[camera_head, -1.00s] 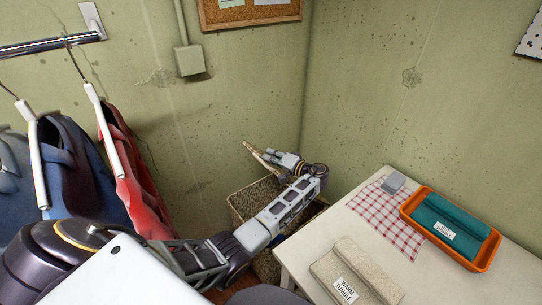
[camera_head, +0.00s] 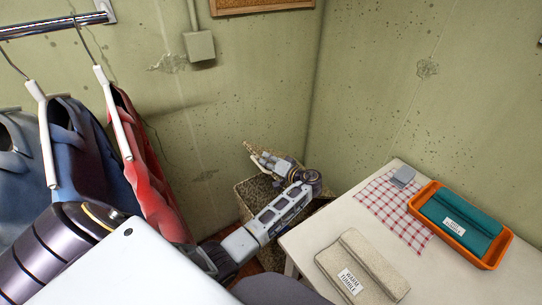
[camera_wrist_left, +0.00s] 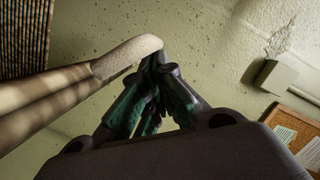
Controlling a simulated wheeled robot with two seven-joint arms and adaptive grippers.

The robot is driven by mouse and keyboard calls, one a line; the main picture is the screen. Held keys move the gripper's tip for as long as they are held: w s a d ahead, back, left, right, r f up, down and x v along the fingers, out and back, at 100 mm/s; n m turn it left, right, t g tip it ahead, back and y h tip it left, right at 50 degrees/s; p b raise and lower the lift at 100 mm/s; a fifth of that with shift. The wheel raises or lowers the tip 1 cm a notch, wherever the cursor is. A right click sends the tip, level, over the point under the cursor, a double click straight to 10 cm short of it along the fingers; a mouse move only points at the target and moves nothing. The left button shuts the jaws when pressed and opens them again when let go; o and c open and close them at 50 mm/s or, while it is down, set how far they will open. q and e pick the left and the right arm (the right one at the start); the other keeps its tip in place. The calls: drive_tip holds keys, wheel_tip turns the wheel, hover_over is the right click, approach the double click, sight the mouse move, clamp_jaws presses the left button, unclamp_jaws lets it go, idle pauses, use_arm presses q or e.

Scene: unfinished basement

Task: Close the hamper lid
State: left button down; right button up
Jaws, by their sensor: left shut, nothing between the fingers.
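The woven, mottled brown hamper (camera_head: 247,200) stands on the floor in the corner, partly hidden behind my left arm and the white table. A narrow tan strip (camera_head: 249,150) rises beside my left gripper (camera_head: 260,158); it may be the lid seen edge-on, but I cannot tell for sure. My left gripper is shut and empty, above the hamper. In the left wrist view its dark fingers (camera_wrist_left: 152,75) meet beside a pale beige bar (camera_wrist_left: 75,90), seemingly touching or close to it. A striped woven surface (camera_wrist_left: 24,38) shows at upper left. My right gripper is out of view.
The white table (camera_head: 310,238) stands right of the hamper, holding an orange tray (camera_head: 498,262), a checked cloth (camera_head: 385,205) and a beige folded item (camera_head: 345,262). Clothes (camera_head: 145,165) hang at left. Green walls close in behind the hamper.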

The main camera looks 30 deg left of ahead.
use_arm(q)
drive_tip(key=s+a+f+n+b, duration=0.2)
drive_tip(key=s+f+b, duration=0.25)
drive_tip(key=f, duration=0.25)
drive_tip(key=s+p+v, duration=0.1)
drive_tip(key=v, duration=0.6)
drive_tip(key=shift+r, duration=0.3)
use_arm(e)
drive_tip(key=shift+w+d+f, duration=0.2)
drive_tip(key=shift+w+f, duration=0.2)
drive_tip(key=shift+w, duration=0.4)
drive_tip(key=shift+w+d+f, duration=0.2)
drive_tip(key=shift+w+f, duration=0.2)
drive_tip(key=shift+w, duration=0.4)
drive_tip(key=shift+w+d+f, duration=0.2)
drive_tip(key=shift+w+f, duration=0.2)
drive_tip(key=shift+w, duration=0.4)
use_arm(q)
drive_tip(key=shift+d, duration=0.1)
